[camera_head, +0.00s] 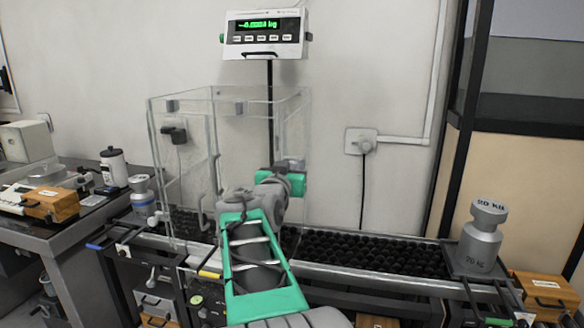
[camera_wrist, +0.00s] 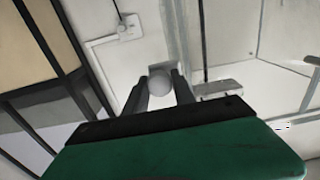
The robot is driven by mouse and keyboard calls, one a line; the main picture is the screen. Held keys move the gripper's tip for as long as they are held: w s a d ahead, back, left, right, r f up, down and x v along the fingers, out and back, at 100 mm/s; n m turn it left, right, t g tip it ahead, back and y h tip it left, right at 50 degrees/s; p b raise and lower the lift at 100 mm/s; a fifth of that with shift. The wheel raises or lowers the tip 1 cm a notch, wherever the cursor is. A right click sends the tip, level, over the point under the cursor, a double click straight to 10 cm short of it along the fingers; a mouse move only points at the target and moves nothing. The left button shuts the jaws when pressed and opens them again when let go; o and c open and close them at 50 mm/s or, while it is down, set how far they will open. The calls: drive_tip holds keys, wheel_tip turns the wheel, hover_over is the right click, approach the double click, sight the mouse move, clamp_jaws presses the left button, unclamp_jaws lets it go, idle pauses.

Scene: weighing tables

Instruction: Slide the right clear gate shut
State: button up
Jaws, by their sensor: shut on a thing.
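A clear-walled enclosure (camera_head: 188,140) stands on the conveyor, left of centre in the head view. Its right side is partly behind my arm, so I cannot tell how far the right clear gate is open. My gripper (camera_head: 290,166) is at the enclosure's right side. A pale plate shows behind the knob. The clear walls also show at the right of the wrist view (camera_wrist: 270,45).
A scale display (camera_head: 266,33) stands on a pole behind the enclosure. Black rollers (camera_head: 380,254) run to the right, clear up to a 20 kg weight (camera_head: 482,235). A smaller weight (camera_head: 142,193) stands at left. A wall socket (camera_head: 361,141) is behind.

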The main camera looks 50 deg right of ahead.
clamp_jaws()
drive_tip(key=shift+f, duration=0.15)
idle(0.9)
wheel_tip(320, 180, down, 25)
drive_tip(key=b, duration=2.1)
drive_tip(key=shift+b, duration=0.35)
drive_tip(key=shift+f, duration=0.1)
drive_tip(key=o, duration=0.6)
unclamp_jaws()
drive_tip(key=shift+c, duration=0.2)
drive_tip(key=shift+o, duration=0.2)
